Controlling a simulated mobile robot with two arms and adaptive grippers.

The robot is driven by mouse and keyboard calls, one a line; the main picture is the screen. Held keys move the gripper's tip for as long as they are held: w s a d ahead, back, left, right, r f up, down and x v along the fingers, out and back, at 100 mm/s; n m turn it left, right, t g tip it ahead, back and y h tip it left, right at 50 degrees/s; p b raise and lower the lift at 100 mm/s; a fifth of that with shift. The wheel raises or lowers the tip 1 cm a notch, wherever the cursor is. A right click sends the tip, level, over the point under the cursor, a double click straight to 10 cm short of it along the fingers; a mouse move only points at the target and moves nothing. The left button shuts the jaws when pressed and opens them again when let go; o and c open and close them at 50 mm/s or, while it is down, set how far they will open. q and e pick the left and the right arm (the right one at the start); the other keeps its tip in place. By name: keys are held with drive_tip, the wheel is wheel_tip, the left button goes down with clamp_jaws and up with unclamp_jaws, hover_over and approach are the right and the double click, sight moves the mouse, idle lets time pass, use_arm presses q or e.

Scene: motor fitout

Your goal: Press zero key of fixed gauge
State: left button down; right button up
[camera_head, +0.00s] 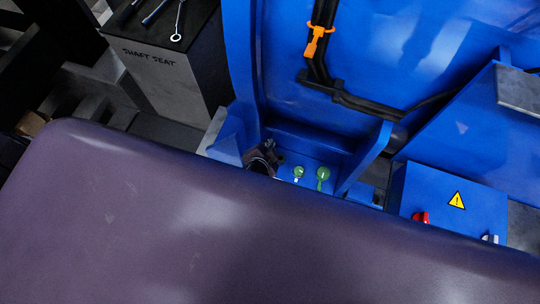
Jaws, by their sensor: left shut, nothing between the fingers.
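My left gripper (264,157) shows as a small dark shape in the middle of the head view, just above the edge of a large purple-brown surface that hides the rest of it. It is shut and holds nothing. It is beside the left wall of a recess in the blue frame. Two small green round parts (311,173) sit in the recess to its right; I cannot tell what they are. I cannot make out the fixed gauge or its zero key. My right gripper is not in view.
The purple-brown surface covers the lower half of the view. A blue box (455,190) with a yellow warning sign and a red knob (421,217) stands at right. Black cables (335,90) with an orange clip run down the blue wall. A "SHAFT SEAT" block (150,60) is upper left.

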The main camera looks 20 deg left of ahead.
use_arm(q)
wheel_tip(320, 180, down, 7)
drive_tip(key=b, duration=0.7)
drive_tip(key=shift+f, duration=0.1)
drive_tip(key=shift+f+b, duration=0.45)
drive_tip(key=shift+f, duration=0.25)
drive_tip(key=shift+f, duration=0.1)
idle(0.3)
drive_tip(key=shift+f, duration=0.3)
drive_tip(key=shift+f+b, duration=0.5)
drive_tip(key=shift+b, duration=0.1)
idle(0.5)
drive_tip(key=shift+r, duration=0.15)
drive_tip(key=shift+r+p, duration=0.75)
drive_tip(key=shift+p, duration=0.2)
